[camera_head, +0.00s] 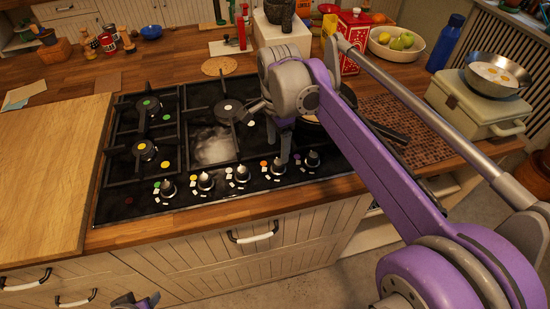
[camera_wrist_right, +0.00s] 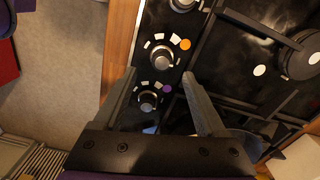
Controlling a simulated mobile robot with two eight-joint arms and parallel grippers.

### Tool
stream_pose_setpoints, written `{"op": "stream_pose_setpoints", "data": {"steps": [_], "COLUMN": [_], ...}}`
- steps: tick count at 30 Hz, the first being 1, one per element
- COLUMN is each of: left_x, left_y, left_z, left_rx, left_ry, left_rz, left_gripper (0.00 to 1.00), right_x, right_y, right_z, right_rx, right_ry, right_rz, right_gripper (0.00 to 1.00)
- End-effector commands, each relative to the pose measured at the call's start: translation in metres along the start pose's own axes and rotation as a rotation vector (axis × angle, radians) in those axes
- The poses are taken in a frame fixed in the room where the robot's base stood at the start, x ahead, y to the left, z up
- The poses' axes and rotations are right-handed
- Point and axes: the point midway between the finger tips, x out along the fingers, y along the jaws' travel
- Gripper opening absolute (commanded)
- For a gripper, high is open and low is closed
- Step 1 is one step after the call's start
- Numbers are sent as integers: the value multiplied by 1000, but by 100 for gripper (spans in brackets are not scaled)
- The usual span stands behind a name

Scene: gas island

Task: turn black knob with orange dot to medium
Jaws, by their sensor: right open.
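The knob with the orange dot (camera_head: 279,169) is on the front row of the gas hob (camera_head: 140,208), second from the right. In the right wrist view this knob (camera_wrist_right: 161,58) is dark with a paler top, ringed by white marks, with its orange dot (camera_wrist_right: 185,44) beside it. My right gripper (camera_wrist_right: 159,73) is open and empty above the hob's front right. Its fingertips appear just short of the orange-dot knob in that view. The purple-dot knob (camera_wrist_right: 147,101) shows between the fingers. A dark piece at the head view's bottom edge seems to be my left gripper (camera_head: 135,301).
Several similar knobs line the hob's front, including a yellow-dot one (camera_head: 205,182). A pan behind my right arm is partly hidden. A wooden board (camera_head: 50,170) lies left. A beige box (camera_head: 470,108) bearing a pan of eggs (camera_head: 497,75) stands right.

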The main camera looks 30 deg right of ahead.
Motion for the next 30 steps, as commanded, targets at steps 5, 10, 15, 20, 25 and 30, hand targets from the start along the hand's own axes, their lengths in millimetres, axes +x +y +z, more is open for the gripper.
{"op": "stream_pose_setpoints", "data": {"steps": [5,10,15,20,25,30], "left_x": [3,4,4,4,4,4], "left_y": [0,0,0,0,0,0], "left_z": [2,3,4,3,3,3], "left_rx": [0,0,0,0,0,0], "left_ry": [-2,-2,-2,-2,-2,-2], "left_rz": [0,0,0,0,0,0], "left_gripper": [50,50,50,50,50,50], "right_x": [35,57,65,66,66,66], "right_y": [0,0,0,0,0,0], "right_z": [0,0,0,0,0,0], "right_rx": [-1,-2,-2,-2,-2,-2], "right_ry": [0,0,0,0,0,0], "right_rz": [0,-1,-1,-1,-1,-1], "right_gripper": [74,74,74,74,59,29]}}
